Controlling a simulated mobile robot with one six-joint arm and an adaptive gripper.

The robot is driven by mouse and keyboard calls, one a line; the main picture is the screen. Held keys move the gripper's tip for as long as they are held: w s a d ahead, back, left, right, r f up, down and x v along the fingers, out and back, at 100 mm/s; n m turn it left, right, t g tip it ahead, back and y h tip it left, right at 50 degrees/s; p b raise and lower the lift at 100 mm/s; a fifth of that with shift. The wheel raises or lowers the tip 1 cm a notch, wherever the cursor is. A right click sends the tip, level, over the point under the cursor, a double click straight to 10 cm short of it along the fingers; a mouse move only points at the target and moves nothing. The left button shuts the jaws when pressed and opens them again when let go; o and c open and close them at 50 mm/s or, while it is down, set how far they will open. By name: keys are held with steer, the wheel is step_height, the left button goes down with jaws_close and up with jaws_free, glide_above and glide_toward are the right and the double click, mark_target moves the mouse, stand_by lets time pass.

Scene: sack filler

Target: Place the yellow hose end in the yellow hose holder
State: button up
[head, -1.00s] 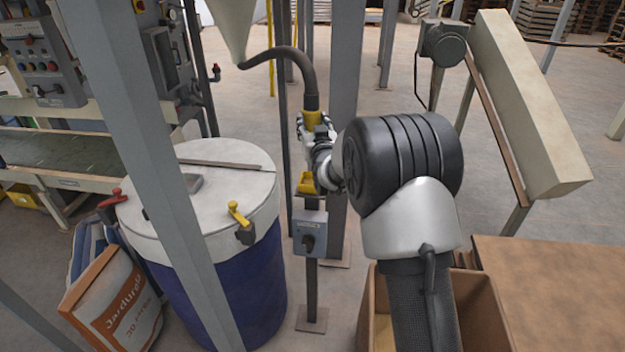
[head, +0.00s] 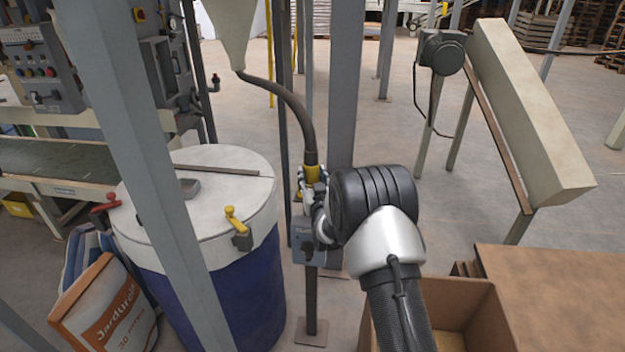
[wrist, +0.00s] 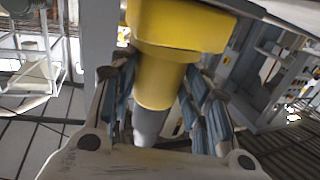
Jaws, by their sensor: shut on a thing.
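The dark hose (head: 292,100) hangs from the hopper spout and curves down to its yellow end (head: 312,174). My gripper (head: 313,188) is shut around the yellow hose end, just above the grey switch box (head: 307,242) on its post. In the wrist view the yellow hose end (wrist: 163,78) stands between both fingers of my gripper (wrist: 158,95), with a grey part below it. The yellow hose holder is mostly hidden behind my gripper above the box. I cannot tell whether the hose end sits inside it or just over it.
A blue drum with a white lid (head: 225,185) and a yellow-handled valve stands to the left. A grey upright (head: 345,90) rises close behind my gripper. A cardboard box (head: 465,305) lies at the lower right. A slanted beige conveyor (head: 530,110) is at the right.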

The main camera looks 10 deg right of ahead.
steer(key=shift+r, duration=0.2)
steer(key=shift+f, duration=0.1)
steer(key=shift+f, duration=0.1)
steer(key=o, duration=1.4)
